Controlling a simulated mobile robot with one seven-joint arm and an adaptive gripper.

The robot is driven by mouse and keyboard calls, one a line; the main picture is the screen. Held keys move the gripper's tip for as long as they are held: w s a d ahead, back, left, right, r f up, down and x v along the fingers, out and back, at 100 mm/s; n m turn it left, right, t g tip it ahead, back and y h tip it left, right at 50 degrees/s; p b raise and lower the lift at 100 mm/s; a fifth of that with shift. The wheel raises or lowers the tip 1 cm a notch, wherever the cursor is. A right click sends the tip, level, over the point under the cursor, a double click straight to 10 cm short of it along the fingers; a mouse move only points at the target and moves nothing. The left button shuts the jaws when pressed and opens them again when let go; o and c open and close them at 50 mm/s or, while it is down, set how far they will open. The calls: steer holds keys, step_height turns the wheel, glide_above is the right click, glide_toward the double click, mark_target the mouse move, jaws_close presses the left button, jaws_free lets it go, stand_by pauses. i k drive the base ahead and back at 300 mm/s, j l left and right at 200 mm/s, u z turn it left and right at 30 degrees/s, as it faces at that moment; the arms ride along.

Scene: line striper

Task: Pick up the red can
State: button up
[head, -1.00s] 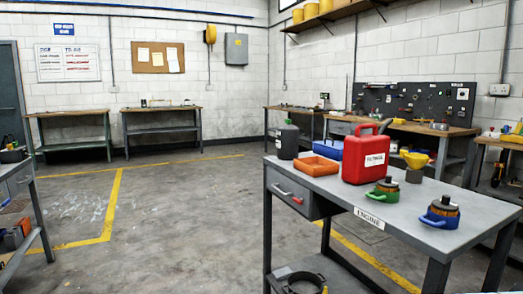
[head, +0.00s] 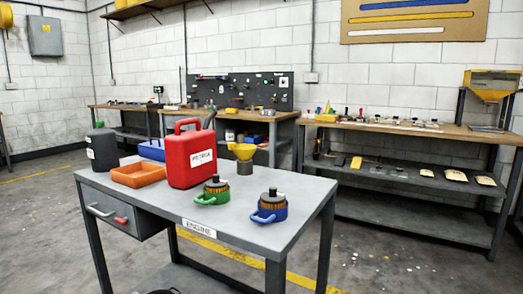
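The red can (head: 188,157) stands upright on the grey workbench (head: 255,232) in the head view. It has a red top handle, a dark spout at its right and a white label on its front. An orange tray (head: 140,175) sits just left of it. A yellow funnel on a grey base (head: 244,166) stands to its right. My gripper is not in view.
On the same bench are a dark bottle (head: 102,149), a blue tray (head: 153,150), a green-handled pot (head: 213,195) and a blue-handled pot (head: 270,208). A long bench (head: 400,136) stands behind at right. The floor (head: 395,262) at front right is open.

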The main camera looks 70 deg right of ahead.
mark_target(191, 156)
steer(key=z, duration=1.55)
steer(key=i, duration=0.9)
